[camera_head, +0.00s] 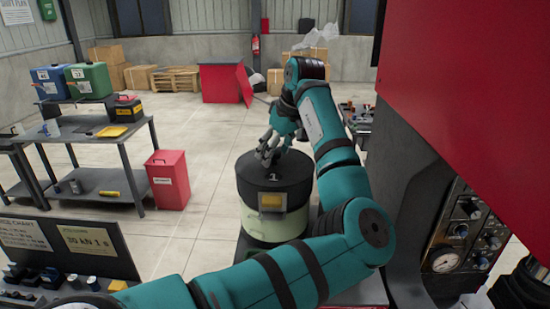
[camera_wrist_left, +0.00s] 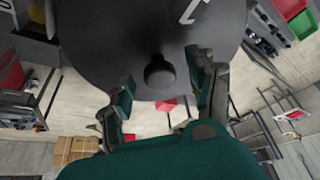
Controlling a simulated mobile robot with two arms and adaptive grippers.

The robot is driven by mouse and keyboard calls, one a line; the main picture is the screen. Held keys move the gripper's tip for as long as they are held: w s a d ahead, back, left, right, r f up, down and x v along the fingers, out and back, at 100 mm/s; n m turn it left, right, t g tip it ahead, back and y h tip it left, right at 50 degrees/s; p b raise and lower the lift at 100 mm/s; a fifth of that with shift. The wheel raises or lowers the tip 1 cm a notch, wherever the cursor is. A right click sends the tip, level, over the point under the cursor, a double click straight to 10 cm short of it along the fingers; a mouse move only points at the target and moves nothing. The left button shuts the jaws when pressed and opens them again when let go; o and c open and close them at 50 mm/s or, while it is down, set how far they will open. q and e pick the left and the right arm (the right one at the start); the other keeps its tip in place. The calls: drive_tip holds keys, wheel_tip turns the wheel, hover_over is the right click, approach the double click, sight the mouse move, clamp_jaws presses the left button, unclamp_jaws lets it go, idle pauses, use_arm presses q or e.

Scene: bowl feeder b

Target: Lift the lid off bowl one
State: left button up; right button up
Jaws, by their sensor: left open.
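Bowl one (camera_head: 262,223) is a pale green drum standing upright at the centre of the head view, with a yellow plate on its front. Its dark round lid (camera_head: 262,186), marked with a white 1, sits on top. The lid fills the upper part of the left wrist view (camera_wrist_left: 100,40), with a black knob (camera_wrist_left: 160,73) on it. My left gripper (camera_head: 268,152) is above the lid, open, with one fingertip on each side of the knob in the wrist view.
A red bin (camera_head: 167,180) stands left of the bowl, beside a grey shelf table (camera_head: 85,150). A large red machine (camera_head: 470,100) and a gauge panel (camera_head: 465,235) close off the right. Open floor (camera_head: 190,115) lies behind the bowl.

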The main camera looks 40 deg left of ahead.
use_arm(q)
drive_tip(key=shift+a+f, duration=0.25)
drive_tip(key=shift+f, duration=0.15)
drive_tip(key=shift+d, duration=0.1)
drive_tip(key=shift+c, duration=0.3)
drive_tip(key=shift+r, duration=0.1)
drive_tip(key=shift+c, duration=1)
clamp_jaws()
